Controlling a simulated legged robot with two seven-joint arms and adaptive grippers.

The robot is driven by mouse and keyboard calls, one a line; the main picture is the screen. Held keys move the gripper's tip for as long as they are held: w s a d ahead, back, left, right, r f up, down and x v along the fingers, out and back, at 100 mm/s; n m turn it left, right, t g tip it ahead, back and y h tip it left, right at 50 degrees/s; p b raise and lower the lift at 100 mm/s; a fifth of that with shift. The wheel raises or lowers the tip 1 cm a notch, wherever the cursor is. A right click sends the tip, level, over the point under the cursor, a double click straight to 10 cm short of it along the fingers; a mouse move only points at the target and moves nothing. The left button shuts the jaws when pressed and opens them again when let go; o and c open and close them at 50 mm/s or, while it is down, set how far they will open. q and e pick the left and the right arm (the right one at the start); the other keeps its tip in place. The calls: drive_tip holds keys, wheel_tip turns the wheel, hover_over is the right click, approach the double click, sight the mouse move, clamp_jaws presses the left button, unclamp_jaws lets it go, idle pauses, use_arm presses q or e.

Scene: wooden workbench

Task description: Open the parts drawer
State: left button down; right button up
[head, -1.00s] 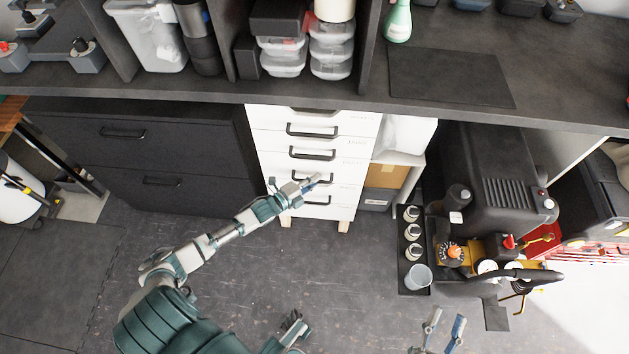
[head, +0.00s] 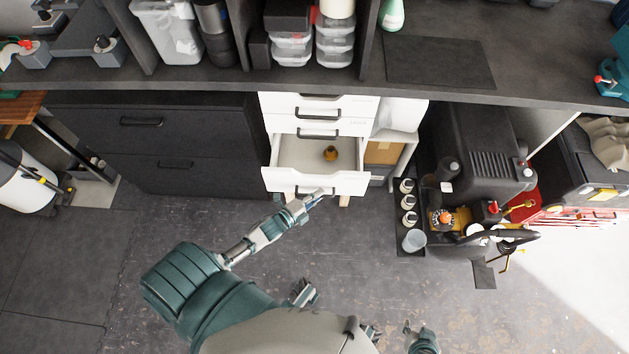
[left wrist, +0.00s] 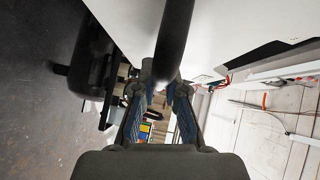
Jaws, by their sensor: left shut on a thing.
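The white drawer cabinet (head: 350,103) stands under the bench, and one of its drawers (head: 345,182) is pulled out. I look down into its pale inside, where a small brownish-yellow object (head: 330,153) lies toward the back right. My left gripper (head: 318,194) is at the front of this drawer. In the left wrist view the dark bar handle (left wrist: 174,45) runs between the fingers of my left gripper (left wrist: 160,92), which are shut on it.
Dark closed drawers (head: 150,140) stand to the left. A black machine (head: 478,150) with a tray of several cups (head: 408,202) is to the right. The bench top (head: 540,60) overhangs the cabinet. The floor (head: 370,270) in front is clear.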

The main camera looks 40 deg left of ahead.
drive_tip(key=s+d+g+p, duration=0.1)
drive_tip(key=s+d+g, duration=0.15)
drive_tip(key=s, duration=0.25)
use_arm(q)
drive_tip(key=s+d+p, duration=0.3)
drive_tip(key=s+d, duration=0.5)
drive_tip(key=s, duration=0.5)
drive_tip(key=shift+s+f, duration=0.2)
drive_tip(key=shift+s, duration=0.05)
use_arm(e)
wheel_tip(320, 180, down, 11)
drive_tip(key=a, duration=0.1)
drive_tip(key=shift+w+r+g+h, duration=0.2)
drive_tip(key=shift+w+g+h, duration=0.15)
drive_tip(key=shift+h, duration=0.05)
drive_tip(key=shift+a, duration=0.1)
use_arm(q)
drive_tip(key=c, duration=1.2)
unclamp_jaws()
drive_tip(key=shift+w, duration=0.15)
drive_tip(key=shift+r, duration=0.1)
drive_tip(key=v, duration=1.2)
